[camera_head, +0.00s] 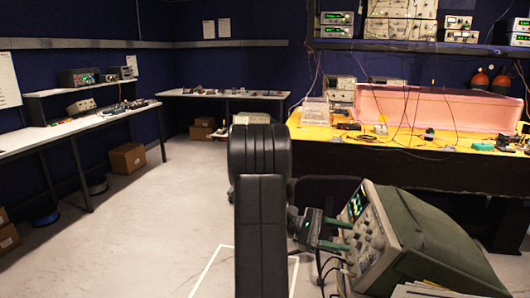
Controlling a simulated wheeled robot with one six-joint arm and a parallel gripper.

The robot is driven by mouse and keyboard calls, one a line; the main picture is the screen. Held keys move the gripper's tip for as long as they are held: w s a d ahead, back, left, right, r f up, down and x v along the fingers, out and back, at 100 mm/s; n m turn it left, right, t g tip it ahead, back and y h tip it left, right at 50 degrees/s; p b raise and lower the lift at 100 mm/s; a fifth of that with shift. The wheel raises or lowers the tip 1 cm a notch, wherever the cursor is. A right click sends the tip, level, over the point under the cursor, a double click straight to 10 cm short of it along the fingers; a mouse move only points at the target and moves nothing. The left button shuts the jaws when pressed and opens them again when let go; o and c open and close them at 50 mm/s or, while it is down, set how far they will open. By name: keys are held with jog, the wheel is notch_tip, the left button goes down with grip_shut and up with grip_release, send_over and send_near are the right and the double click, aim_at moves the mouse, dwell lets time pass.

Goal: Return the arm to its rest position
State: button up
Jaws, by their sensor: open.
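My arm (262,215) rises dark in the middle of the head view and hides part of the floor and the far bench area. My gripper (346,235) extends to the right from behind the arm. Its two fingers are apart, one above the other, with nothing seen between them. The fingertips overlap the front panel of a green-grey instrument (425,240) in the picture. I cannot tell whether they touch it.
A yellow-topped bench (320,133) with a pink foam enclosure (440,108) and loose cables stands at the right. White benches (65,127) line the left and back walls. A cardboard box (127,158) sits under the left bench.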

aim_at(374, 241)
jog(key=v, duration=0.7)
jog(key=p+x, duration=0.1)
jog(key=x, duration=1.2)
jog(key=shift+s+d, duration=0.15)
jog(key=shift+d, duration=0.15)
jog(key=shift+r+n+p, duration=0.2)
jog(key=shift+n+p, duration=0.3)
jog(key=shift+p, duration=0.2)
jog(key=shift+a+n+t+h+p, duration=0.1)
jog(key=shift+n+t+h+p, duration=0.2)
jog(key=shift+n+t+p, duration=0.5)
jog(key=n+t+p, duration=0.1)
jog(key=n+p, duration=0.1)
jog(key=n+t+p, duration=0.1)
jog(key=n+p, duration=0.1)
jog(key=n+t+p, duration=0.1)
jog(key=n+p, duration=0.1)
jog(key=shift+s+n+h+p, duration=0.25)
jog(key=shift+n+h+p, duration=0.05)
jog(key=shift+n+p, duration=0.1)
jog(key=a+b, duration=0.3)
jog(key=a, duration=0.8)
jog(key=shift+w+a+f, duration=0.2)
jog(key=shift+w, duration=0.25)
